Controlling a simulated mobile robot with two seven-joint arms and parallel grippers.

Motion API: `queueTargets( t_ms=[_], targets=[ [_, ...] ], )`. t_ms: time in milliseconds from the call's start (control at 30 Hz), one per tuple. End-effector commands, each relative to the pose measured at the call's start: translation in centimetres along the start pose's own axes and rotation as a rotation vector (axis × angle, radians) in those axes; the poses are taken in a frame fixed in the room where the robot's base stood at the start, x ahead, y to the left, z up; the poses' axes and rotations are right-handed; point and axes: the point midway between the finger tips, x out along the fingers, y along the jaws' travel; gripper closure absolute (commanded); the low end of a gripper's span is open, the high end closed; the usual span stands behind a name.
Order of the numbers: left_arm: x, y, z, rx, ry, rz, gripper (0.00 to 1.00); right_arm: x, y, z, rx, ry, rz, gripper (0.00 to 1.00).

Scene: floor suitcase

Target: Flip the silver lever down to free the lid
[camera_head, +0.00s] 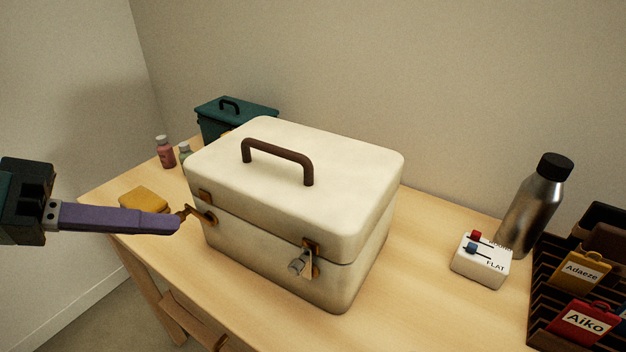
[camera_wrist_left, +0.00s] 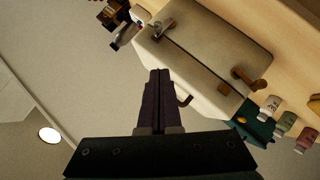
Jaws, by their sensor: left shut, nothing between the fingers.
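A cream case (camera_head: 285,210) stands on the table, lid closed, with a brown handle (camera_head: 278,160) on top. On its front right is the silver lever (camera_head: 299,262), by a brass latch plate, angled out and down to the left. A brass latch (camera_head: 199,213) sticks out at the front left. My left gripper (camera_head: 177,222) is shut and empty, its tip just left of the brass latch; I cannot tell whether they touch. The left wrist view shows the shut purple fingers (camera_wrist_left: 160,73), the case (camera_wrist_left: 205,45), the lever (camera_wrist_left: 163,28) and the brass latch (camera_wrist_left: 245,79). My right gripper is not in view.
A teal box (camera_head: 235,112), small bottles (camera_head: 166,152) and a yellow block (camera_head: 145,200) are behind or left of the case. To the right are a white switch box (camera_head: 481,262), a steel bottle (camera_head: 533,205) and a dark rack (camera_head: 548,285). Bare tabletop (camera_head: 415,285) lies between.

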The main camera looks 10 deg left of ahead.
Motion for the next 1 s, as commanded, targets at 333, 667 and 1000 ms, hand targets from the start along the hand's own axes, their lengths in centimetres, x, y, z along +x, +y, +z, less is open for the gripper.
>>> queueTargets(
  t_ms=[333, 667, 1000],
  targets=[
    [5.5, 0.1, -0.1, -0.001, 0.001, 0.005, 1.00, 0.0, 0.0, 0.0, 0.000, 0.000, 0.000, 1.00],
    [11.3, 0.1, 1.4, -0.003, -0.002, 0.001, 1.00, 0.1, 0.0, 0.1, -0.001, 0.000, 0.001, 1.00],
    [12.7, 0.0, 2.9, 0.000, -0.001, -0.001, 1.00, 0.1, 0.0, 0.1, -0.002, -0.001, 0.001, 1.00]
  ],
)
